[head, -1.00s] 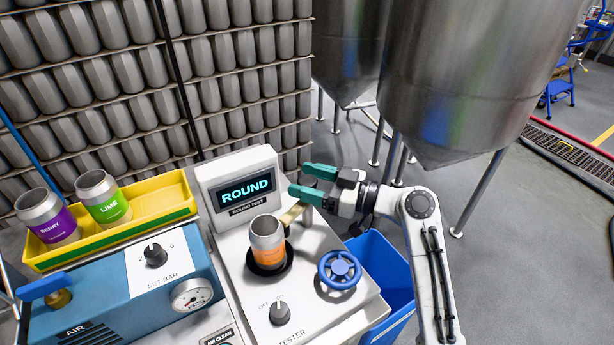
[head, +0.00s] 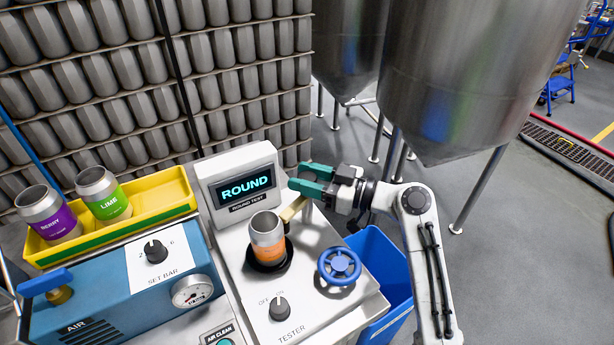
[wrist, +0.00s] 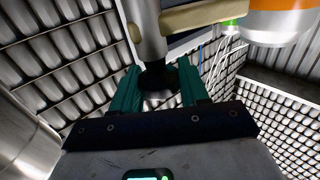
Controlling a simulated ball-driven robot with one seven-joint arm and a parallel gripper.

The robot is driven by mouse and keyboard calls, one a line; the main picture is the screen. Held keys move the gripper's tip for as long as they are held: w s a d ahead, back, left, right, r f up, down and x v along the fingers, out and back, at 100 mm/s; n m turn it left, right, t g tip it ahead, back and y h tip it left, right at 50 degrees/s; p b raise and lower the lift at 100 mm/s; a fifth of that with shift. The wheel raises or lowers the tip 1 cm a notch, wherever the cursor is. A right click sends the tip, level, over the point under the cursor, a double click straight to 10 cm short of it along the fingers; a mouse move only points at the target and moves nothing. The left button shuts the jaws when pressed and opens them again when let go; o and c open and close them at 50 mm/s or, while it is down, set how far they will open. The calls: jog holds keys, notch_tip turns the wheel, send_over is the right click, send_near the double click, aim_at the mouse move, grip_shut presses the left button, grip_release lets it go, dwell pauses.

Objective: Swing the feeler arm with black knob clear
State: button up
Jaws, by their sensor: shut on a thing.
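The feeler arm (head: 293,209) is a short brass-coloured bar at the right of the orange-labelled can (head: 267,238) on the tester. It also shows as a pale bar in the wrist view (wrist: 195,15). Its black knob (wrist: 158,77) sits between my teal fingers in the wrist view; in the head view the fingers mostly hide it. My gripper (head: 308,179) is shut on the black knob, just right of the ROUND display. The can stands upright in a dark round seat. Whether the feeler tip touches the can I cannot tell.
The tester (head: 314,310) carries a blue handwheel (head: 339,266) and an OFF/ON dial (head: 279,308). Its display (head: 246,188) reads ROUND. A yellow tray (head: 158,195) with two cans stands left, behind a blue air unit (head: 115,290). A blue bin (head: 385,262) and steel tanks are right.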

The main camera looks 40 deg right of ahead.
jog(key=shift+r, duration=0.2)
grip_shut()
jog(key=shift+a+m+t+h, duration=0.1)
jog(key=shift+m+t+h, duration=0.3)
jog(key=shift+h, duration=0.3)
jog(key=shift+r+m, duration=0.1)
jog(key=shift+m, duration=0.2)
jog(key=o, duration=1.2)
grip_release()
jog(key=shift+c, duration=0.2)
jog(key=shift+s+d+f, duration=0.2)
jog(key=shift+s+d, duration=0.05)
jog(key=shift+s, duration=0.05)
jog(key=b+v, duration=0.2)
jog(key=v, duration=0.8)
jog(key=shift+b, duration=0.4)
